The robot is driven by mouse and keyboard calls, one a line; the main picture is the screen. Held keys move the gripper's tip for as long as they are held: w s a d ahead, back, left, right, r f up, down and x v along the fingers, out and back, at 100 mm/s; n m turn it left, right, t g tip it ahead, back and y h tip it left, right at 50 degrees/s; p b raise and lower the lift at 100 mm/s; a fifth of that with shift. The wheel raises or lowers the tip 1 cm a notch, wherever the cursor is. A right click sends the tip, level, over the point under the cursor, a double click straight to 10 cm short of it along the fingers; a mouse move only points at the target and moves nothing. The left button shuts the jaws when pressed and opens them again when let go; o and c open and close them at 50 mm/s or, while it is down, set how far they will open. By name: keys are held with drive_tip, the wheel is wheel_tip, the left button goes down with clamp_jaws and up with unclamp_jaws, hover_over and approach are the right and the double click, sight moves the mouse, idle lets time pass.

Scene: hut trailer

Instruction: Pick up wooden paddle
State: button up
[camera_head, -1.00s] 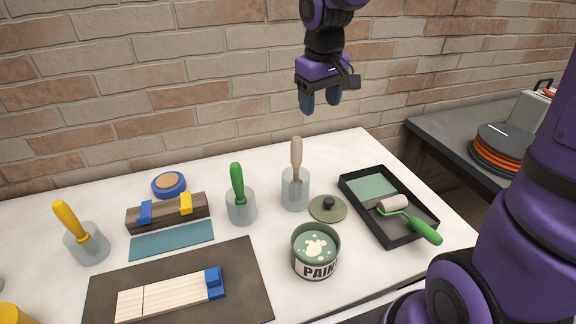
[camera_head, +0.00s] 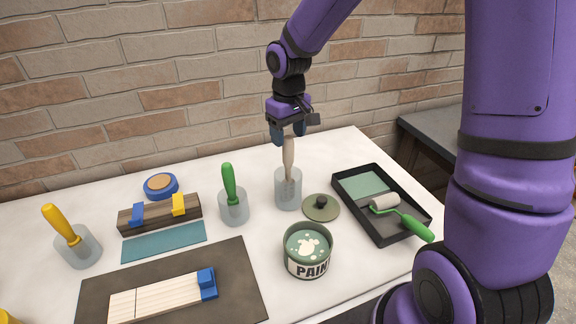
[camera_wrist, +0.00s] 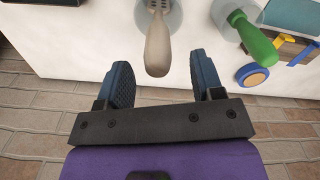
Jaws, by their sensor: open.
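The wooden paddle (camera_head: 288,160) stands handle up in a clear grey cup (camera_head: 288,190) near the back of the white table. Its lower end sits inside the cup. My gripper (camera_head: 291,134) is right above the paddle, pointing down, with its fingertips around the level of the handle's top. In the wrist view the paddle (camera_wrist: 158,45) shows between and just beyond the two open fingers (camera_wrist: 160,82). The fingers are apart and hold nothing.
A green-handled tool (camera_head: 229,185) in a cup stands to the left. A paint can (camera_head: 308,252), a lid (camera_head: 321,207) and a black roller tray (camera_head: 372,232) lie in front and to the right. A brick wall (camera_head: 150,60) rises behind.

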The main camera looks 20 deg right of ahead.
drive_tip(key=shift+w+d+f, duration=0.1)
drive_tip(key=shift+w+f, duration=0.05)
drive_tip(key=shift+f, duration=1)
drive_tip(key=shift+w+f, duration=0.1)
drive_tip(key=shift+f, duration=1.05)
drive_tip(key=c, duration=1)
drive_tip(key=shift+r, duration=0.1)
